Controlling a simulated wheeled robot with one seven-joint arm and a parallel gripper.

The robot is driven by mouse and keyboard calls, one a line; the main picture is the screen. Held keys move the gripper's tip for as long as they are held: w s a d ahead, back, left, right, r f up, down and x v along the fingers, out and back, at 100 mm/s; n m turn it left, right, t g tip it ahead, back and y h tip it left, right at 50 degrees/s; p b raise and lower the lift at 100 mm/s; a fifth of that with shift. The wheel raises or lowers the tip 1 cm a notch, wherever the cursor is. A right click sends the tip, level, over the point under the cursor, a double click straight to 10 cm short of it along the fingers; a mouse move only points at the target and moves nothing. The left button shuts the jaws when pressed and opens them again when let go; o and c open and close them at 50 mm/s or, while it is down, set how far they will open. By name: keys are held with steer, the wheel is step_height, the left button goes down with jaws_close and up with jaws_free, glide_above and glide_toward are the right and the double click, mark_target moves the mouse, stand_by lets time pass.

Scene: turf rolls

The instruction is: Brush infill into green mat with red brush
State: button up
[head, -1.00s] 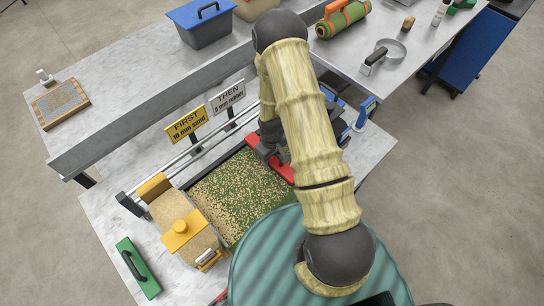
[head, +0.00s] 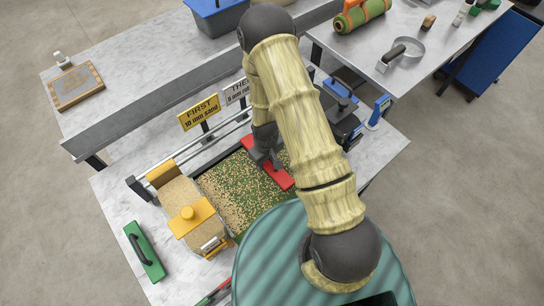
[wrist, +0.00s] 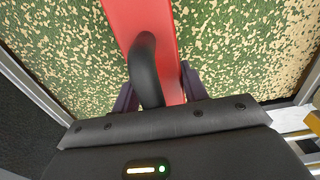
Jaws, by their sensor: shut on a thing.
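The red brush (head: 268,165) lies across the right part of the green mat (head: 240,200), in the head view. In the wrist view the brush (wrist: 150,20) has a black curved handle (wrist: 147,70). My gripper (wrist: 158,88) is shut on that handle, one finger on each side; in the head view my gripper (head: 264,158) is partly covered by my arm. The mat carries tan infill grains, dense on the left and thinner with more green near the brush. The brush's bristles are hidden beneath it.
A yellow-handled box of sand (head: 190,215) stands at the mat's left end. Yellow (head: 199,112) and white (head: 237,92) signs stand behind the mat's rail. A green-backed tool (head: 144,251) lies front left. A dark machine (head: 342,115) stands to the right.

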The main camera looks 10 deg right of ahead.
glide_above(229, 197)
steer(key=shift+a, duration=0.1)
stand_by(1.4)
steer(key=shift+f+b, duration=1.3)
steer(key=shift+f, duration=0.15)
stand_by(1.6)
steer(key=shift+w, duration=0.1)
steer(key=shift+w+d, duration=0.45)
steer(key=shift+d, duration=0.5)
steer(key=shift+w+d, duration=0.45)
steer(key=shift+d, duration=0.55)
steer(key=shift+w+d, duration=0.45)
steer(key=shift+d, duration=0.5)
steer(key=shift+s+a, duration=0.45)
steer(key=shift+a, duration=0.5)
steer(key=shift+s+a, duration=0.5)
steer(key=shift+a, duration=0.5)
steer(key=shift+s+a, duration=0.45)
steer(key=shift+a, duration=0.5)
